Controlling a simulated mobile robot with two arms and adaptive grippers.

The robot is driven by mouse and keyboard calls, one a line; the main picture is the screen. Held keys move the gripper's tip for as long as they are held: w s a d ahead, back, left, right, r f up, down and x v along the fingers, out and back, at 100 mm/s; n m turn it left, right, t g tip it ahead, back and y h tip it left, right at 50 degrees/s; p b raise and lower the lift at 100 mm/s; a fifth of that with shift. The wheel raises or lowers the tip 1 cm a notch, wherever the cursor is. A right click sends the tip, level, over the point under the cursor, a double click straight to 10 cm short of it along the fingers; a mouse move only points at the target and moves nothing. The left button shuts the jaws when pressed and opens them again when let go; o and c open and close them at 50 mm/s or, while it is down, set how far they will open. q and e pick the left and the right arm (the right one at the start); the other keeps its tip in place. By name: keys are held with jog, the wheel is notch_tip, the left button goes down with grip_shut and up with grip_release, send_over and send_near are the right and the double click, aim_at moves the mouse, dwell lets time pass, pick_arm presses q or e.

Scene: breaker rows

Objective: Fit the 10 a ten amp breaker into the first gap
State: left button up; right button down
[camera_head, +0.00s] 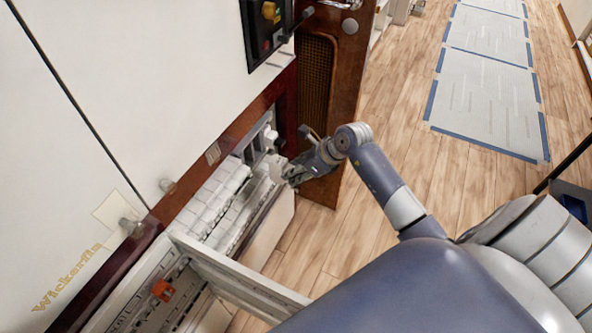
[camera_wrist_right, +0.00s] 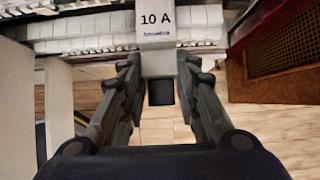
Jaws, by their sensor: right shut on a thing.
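The white breaker marked "10 A" (camera_wrist_right: 157,42) stands out in the right wrist view between my right gripper's fingers (camera_wrist_right: 158,72). In the head view my right gripper (camera_head: 290,173) is at the far right end of the open panel, shut on the breaker, which is small and partly hidden there. A row of white breakers (camera_head: 215,195) runs along the panel. The held breaker's far end is level with the row (camera_wrist_right: 80,30) in the wrist view. Whether it is seated in a gap cannot be told. My left gripper is not in view.
A wooden post with a brown grille (camera_head: 316,80) stands close beside the gripper. A pale divider (camera_head: 235,275) and a compartment with an orange part (camera_head: 162,290) lie nearer. White cabinet doors (camera_head: 140,90) rise above.

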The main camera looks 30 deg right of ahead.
aim_at(273, 158)
jog(key=shift+w+a+b, duration=0.25)
jog(key=shift+w+a, duration=0.15)
jog(key=shift+w, duration=0.25)
jog(key=shift+w+a+b, duration=0.2)
jog(key=shift+w+a, duration=0.15)
jog(key=shift+w, duration=0.35)
jog(key=shift+w+a+b, duration=0.25)
jog(key=shift+w+a, duration=0.15)
jog(key=shift+w, duration=0.25)
jog(key=shift+w+a, duration=0.3)
jog(key=shift+w, duration=0.2)
jog(key=shift+r, duration=0.1)
jog(key=shift+w+a, duration=0.2)
jog(key=shift+w, duration=0.05)
jog(key=shift+w+a+b, duration=0.15)
jog(key=shift+w+b, duration=0.1)
jog(key=shift+b, duration=0.05)
jog(key=shift+w+a, duration=0.35)
jog(key=shift+w, duration=0.3)
jog(key=shift+w+a+b, duration=0.35)
jog(key=shift+w+b, duration=0.1)
jog(key=shift+w, duration=0.2)
jog(key=shift+w+a+b, duration=0.35)
jog(key=shift+w+b, duration=0.1)
jog(key=shift+w, duration=0.15)
